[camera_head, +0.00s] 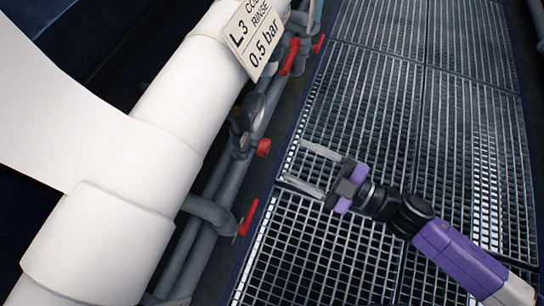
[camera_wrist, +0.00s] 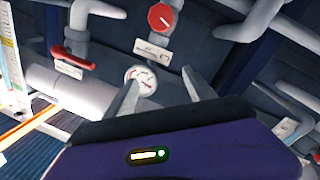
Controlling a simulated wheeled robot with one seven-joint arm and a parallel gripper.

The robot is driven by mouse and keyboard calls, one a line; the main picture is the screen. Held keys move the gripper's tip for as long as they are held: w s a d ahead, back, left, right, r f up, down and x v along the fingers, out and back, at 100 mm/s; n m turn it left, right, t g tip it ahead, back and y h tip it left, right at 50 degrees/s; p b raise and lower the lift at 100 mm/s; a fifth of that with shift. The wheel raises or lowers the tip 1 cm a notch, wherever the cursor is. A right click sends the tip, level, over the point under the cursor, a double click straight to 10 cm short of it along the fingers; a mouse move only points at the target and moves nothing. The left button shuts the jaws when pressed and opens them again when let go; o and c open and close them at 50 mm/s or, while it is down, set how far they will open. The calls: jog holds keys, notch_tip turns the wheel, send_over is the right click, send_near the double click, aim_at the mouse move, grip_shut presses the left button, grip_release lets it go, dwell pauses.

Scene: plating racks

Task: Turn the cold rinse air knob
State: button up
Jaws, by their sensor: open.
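A round red knob (camera_head: 264,148) sits on the grey pipework left of my gripper in the head view. In the wrist view the round red knob (camera_wrist: 160,17) is at the top, with a white pointer mark and a small label plate (camera_wrist: 152,50) below it; the label is too small to read. A sign (camera_head: 258,38) on the white pipe reads L3, cold rinse, 0.5 bar, its top partly cut off. My gripper (camera_head: 292,163) is open and empty, its fingers pointing towards the pipework. In the wrist view my gripper (camera_wrist: 162,76) shows below the knob, apart from it.
Red lever handles (camera_head: 249,217) are on the pipes, one also at left in the wrist view (camera_wrist: 73,58). A round gauge (camera_wrist: 140,78) shows behind the left finger. A thick white pipe (camera_head: 165,115) lies left. Grating floor (camera_head: 400,110) is clear.

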aim_at(269, 150)
jog(key=shift+w+a+f+g+y+b, duration=0.65)
jog(key=shift+w+f+g+b, duration=0.8)
jog(key=shift+w+f, duration=1.95)
jog(key=a, duration=0.2)
jog(key=a+f+b, duration=0.1)
jog(key=a+b, duration=0.1)
jog(key=a, duration=0.1)
jog(key=shift+w+a+f, duration=0.2)
jog(key=shift+a+f, duration=0.1)
jog(key=shift+a, duration=0.05)
jog(key=shift+b+x, duration=0.3)
jog(key=shift+x, duration=0.55)
jog(key=shift+w+r, duration=0.1)
jog(key=shift+r, duration=0.05)
